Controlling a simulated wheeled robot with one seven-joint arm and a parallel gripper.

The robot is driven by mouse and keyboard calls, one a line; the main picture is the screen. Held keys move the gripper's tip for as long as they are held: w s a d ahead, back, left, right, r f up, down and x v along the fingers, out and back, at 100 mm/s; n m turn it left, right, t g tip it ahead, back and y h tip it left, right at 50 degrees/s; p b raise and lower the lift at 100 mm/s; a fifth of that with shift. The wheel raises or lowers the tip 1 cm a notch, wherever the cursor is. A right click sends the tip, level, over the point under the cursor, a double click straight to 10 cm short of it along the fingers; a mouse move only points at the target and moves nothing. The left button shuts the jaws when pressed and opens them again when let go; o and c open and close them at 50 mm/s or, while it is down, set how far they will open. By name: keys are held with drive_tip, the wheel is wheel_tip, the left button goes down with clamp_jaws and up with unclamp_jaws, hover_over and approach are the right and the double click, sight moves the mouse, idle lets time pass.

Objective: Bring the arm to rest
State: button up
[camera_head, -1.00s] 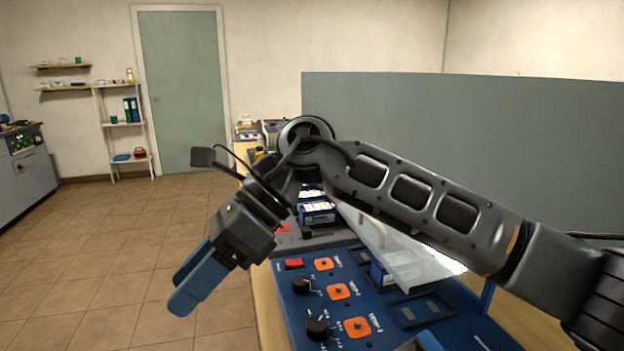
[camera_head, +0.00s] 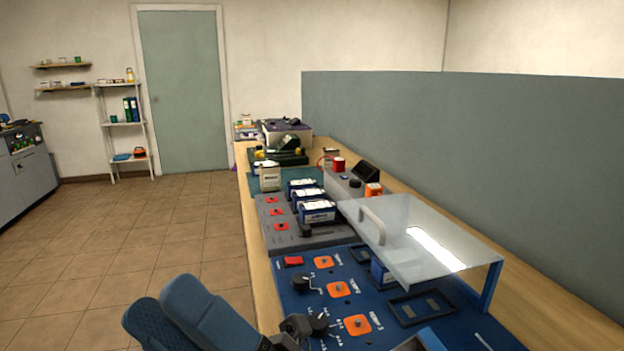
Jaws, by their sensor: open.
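My gripper (camera_head: 163,297) shows at the bottom left of the head view, low and close to the camera. Its two blue fingers point up and to the left, and it is open with nothing seen between them. It is in front of the bench's left edge, near the blue panel (camera_head: 345,258). The rest of my arm is mostly out of view below the picture's lower edge.
The blue panel has black knobs, orange squares and a clear raised cover (camera_head: 420,243). A grey panel (camera_head: 275,240) and several blue-and-white batteries stand behind it on the wooden bench (camera_head: 258,290). A grey partition (camera_head: 500,150) lines the right. The tiled floor (camera_head: 130,220) at left is clear.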

drive_tip(key=s+d+f+m+t+h, duration=0.4)
drive_tip(key=d+f+m+t+h, duration=0.45)
drive_tip(key=m+h, duration=0.5)
drive_tip(key=s+d+f+m+t+h, duration=0.3)
drive_tip(key=d+f+m+t+h, duration=0.5)
drive_tip(key=m, duration=0.9)
drive_tip(key=s+d+f+m+g+h, duration=0.2)
drive_tip(key=s+d+f+m+h, duration=0.1)
drive_tip(key=s+d, duration=0.4)
drive_tip(key=s+d+f+m+g+h, duration=0.3)
drive_tip(key=s+d, duration=0.4)
drive_tip(key=s, duration=0.3)
drive_tip(key=shift+d+f+h+b, duration=0.15)
drive_tip(key=shift+d+h+b, duration=0.1)
drive_tip(key=shift+h+b, duration=0.1)
